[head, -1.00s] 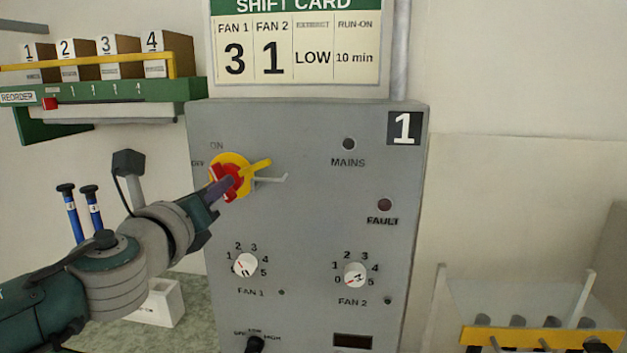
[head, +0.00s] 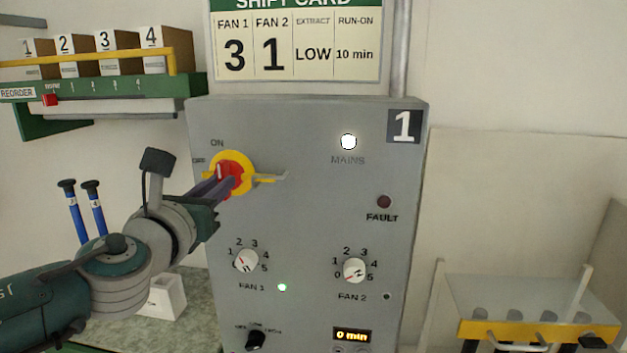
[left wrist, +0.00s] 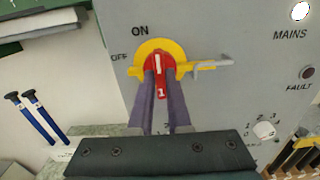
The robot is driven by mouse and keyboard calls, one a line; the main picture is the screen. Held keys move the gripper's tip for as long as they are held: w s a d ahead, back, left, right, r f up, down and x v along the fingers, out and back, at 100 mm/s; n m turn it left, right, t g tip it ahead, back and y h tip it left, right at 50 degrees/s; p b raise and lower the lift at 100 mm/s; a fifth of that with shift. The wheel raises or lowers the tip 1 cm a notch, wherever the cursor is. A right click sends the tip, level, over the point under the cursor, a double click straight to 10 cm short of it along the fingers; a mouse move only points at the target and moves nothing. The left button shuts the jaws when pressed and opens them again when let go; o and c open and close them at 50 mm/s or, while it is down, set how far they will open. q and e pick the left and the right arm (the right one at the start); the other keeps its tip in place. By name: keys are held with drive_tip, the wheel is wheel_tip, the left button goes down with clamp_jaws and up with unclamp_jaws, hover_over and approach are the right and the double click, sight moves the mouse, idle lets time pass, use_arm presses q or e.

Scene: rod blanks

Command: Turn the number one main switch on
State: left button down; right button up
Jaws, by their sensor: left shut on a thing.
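The main switch (head: 229,173) is a red handle on a yellow plate, on the grey panel marked 1 (head: 310,230). In the left wrist view the red handle (left wrist: 158,66) stands upright, its white mark pointing up toward ON. My left gripper (head: 224,181) is shut on the red handle, one finger on each side; its fingers also show in the left wrist view (left wrist: 160,90). The MAINS lamp (head: 348,142) is lit white. The FAULT lamp (head: 384,202) is dark.
FAN 1 knob (head: 246,260) and FAN 2 knob (head: 354,270) sit below the switch. A green lamp (head: 282,287) glows beside FAN 1, and a display (head: 352,335) reads 0 min. A grey hasp (head: 272,177) sticks out right of the switch. A shelf of numbered boxes (head: 110,88) hangs at left.

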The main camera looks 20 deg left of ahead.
use_arm(q)
drive_tip(key=c, duration=0.9)
unclamp_jaws()
drive_tip(key=shift+o, duration=0.2)
drive_tip(key=v, duration=1)
drive_tip(key=shift+b, duration=0.35)
drive_tip(key=shift+a, duration=0.1)
